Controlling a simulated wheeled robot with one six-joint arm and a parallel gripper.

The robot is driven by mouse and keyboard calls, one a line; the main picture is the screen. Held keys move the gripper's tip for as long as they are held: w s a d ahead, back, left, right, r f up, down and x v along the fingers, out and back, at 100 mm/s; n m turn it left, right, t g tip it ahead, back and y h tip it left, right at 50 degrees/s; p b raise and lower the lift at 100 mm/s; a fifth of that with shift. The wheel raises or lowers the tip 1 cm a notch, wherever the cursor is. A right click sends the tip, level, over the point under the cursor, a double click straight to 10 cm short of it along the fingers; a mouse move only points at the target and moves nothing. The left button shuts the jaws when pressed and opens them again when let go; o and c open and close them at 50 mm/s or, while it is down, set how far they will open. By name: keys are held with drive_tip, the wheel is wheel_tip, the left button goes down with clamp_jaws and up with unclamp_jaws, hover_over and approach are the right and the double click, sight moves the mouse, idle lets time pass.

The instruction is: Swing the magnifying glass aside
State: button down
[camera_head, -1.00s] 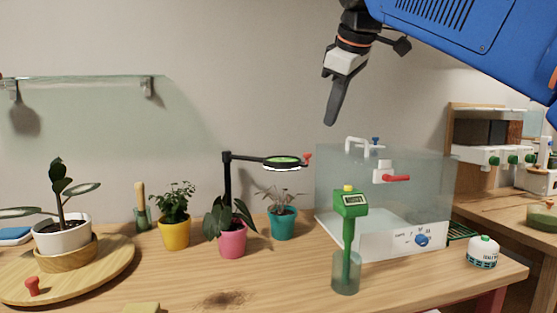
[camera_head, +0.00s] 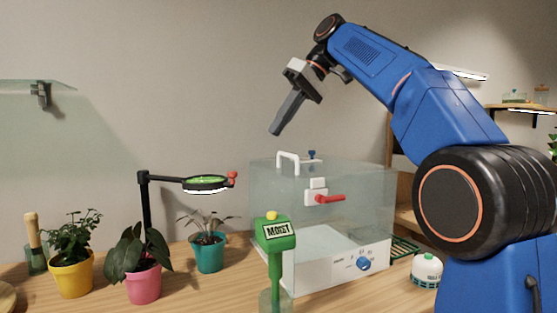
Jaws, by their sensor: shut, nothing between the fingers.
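The magnifying glass (camera_head: 205,184) is a round, dark-rimmed lens with a green tint. It sits on a black arm from a black post (camera_head: 146,205), with a red knob (camera_head: 233,179) at its right end. The lens hangs over the plant in the teal pot (camera_head: 208,254). The post rises behind the pink pot (camera_head: 143,284), and its base is hidden. My gripper (camera_head: 274,132) is shut and empty. It is in the air above and to the right of the red knob, apart from it, pointing down and left.
A clear box (camera_head: 325,215) with a white handle and a red lever stands right of the lens, below my gripper. A green moisture meter (camera_head: 276,240) stands in front. A yellow pot (camera_head: 71,276) is at left. A glass shelf (camera_head: 30,125) is on the wall.

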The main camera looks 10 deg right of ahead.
drive_tip(key=s+a+r+x, duration=0.1)
drive_tip(key=s+x, duration=0.1)
drive_tip(key=x, duration=1)
drive_tip(key=shift+a, duration=0.35)
drive_tip(key=shift+r, duration=0.1)
